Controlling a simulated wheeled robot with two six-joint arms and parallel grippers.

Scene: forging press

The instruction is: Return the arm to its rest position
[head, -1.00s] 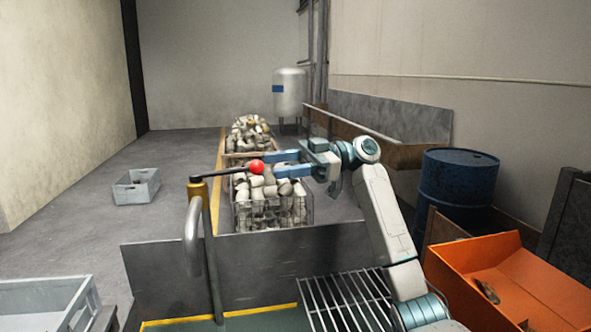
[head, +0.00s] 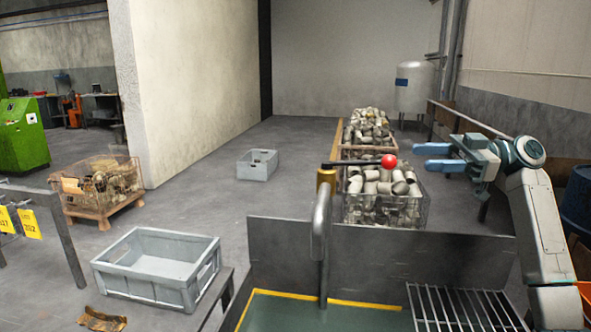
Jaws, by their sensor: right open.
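My right arm comes in from the lower right of the head view and reaches up. Its gripper (head: 432,157) has two blue fingers that point left, with a gap between them, and it holds nothing. The gripper is to the right of a lever with a red ball knob (head: 389,161), apart from it in the picture. The lever's dark rod runs left to a brass-coloured head on a grey post (head: 322,230). My left gripper is not in view.
A dark metal panel (head: 380,255) and a wire rack (head: 462,308) stand in front. Behind are crates of metal pieces (head: 385,212). An empty grey crate (head: 157,262) is at left, a smaller grey crate (head: 257,165) on open floor.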

